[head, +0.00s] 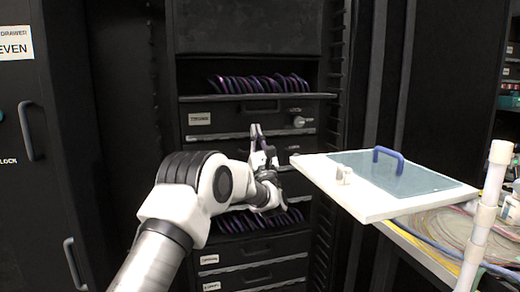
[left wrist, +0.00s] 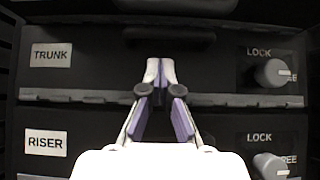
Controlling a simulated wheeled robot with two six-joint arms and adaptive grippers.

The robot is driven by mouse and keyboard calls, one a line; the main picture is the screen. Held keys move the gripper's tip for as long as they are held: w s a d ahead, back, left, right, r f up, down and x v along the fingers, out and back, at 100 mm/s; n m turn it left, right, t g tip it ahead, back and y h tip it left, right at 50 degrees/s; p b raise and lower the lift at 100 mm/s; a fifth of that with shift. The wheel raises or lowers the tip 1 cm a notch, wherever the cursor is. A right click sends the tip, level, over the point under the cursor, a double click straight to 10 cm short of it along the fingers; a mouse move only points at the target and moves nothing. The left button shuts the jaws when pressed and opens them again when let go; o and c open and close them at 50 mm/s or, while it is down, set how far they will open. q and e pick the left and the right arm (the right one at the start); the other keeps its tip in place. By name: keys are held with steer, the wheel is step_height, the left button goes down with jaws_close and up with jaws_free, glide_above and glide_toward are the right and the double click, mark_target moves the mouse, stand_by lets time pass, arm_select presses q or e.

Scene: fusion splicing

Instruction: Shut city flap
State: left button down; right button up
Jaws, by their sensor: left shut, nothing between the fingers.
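A dark rack fills the middle of the head view, with stacked flaps. Two bays show purple cables: an upper one (head: 258,83) and a lower one (head: 250,221). No label that I can read says city. The left wrist view shows a TRUNK flap (left wrist: 95,74) standing closed above a RISER flap (left wrist: 90,138). My left gripper (head: 257,129) is in front of the rack at the TRUNK flap's height; its fingertips show together and empty in the left wrist view (left wrist: 160,66). My arm hides part of the flaps below. My right gripper is out of view.
Lock knobs sit right of the TRUNK label (left wrist: 272,72) and right of the RISER label (left wrist: 270,165). A white board (head: 370,208) with a tinted lid and blue handle (head: 388,153) juts in at right. A white post (head: 484,215) stands beside it.

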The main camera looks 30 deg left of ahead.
arm_select(q)
steer(key=r, duration=0.1)
steer(key=s+d+r, duration=0.1)
steer(key=r, duration=0.1)
steer(key=shift+s+d, duration=0.25)
steer(key=shift+d, duration=0.15)
